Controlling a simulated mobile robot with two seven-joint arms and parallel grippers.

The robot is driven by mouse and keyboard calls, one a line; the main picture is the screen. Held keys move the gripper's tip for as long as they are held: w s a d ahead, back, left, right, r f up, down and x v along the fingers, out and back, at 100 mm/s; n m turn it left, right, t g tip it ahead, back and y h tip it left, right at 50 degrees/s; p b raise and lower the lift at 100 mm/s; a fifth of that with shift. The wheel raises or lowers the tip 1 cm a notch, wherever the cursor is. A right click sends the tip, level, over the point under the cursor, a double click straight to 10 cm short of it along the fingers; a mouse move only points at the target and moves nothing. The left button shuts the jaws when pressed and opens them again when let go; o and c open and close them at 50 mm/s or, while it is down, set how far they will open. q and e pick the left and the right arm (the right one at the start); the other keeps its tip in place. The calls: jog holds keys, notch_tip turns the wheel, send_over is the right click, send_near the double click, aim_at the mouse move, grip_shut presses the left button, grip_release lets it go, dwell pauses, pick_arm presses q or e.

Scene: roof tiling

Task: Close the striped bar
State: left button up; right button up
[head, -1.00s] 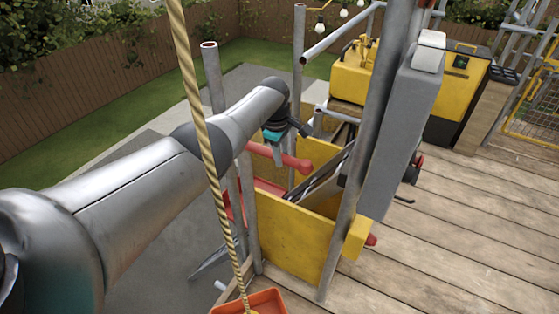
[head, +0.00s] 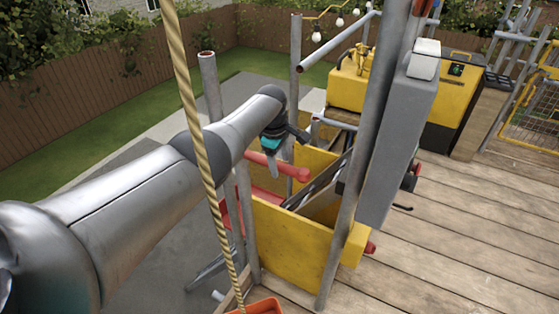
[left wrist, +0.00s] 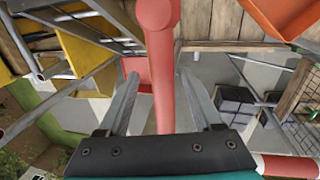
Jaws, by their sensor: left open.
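A red bar with a rounded end (head: 303,174) reaches out beside the yellow panels in the head view. In the left wrist view the red bar (left wrist: 160,60) runs from the top centre down between my fingers; only plain red shows on this stretch. My left gripper (head: 273,172) is over the bar. The left wrist view shows its two fingers (left wrist: 157,78) spread apart, one on each side of the bar, with gaps and no clear grip. A red and white striped length (left wrist: 285,166) shows at the lower right there; its link to the red bar is hidden. My right gripper is out of view.
A rope (head: 200,150) hangs in front of my left arm, down to an orange bucket (head: 262,307). Scaffold poles (head: 345,200), a yellow panel (head: 290,240) and a grey box (head: 400,140) stand close by.

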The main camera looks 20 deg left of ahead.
pick_arm(q)
jog(key=shift+r, duration=0.25)
jog(key=r+p, duration=0.1)
jog(key=r, duration=0.1)
jog(key=s+r+p, duration=0.1)
jog(key=r+p, duration=0.1)
jog(key=r, duration=0.1)
jog(key=shift+r+p, duration=0.15)
jog(key=shift+p, duration=0.15)
notch_tip(320, 180, up, 9)
jog(key=s+p, duration=0.1)
jog(key=s, duration=0.1)
jog(key=shift+a, duration=0.15)
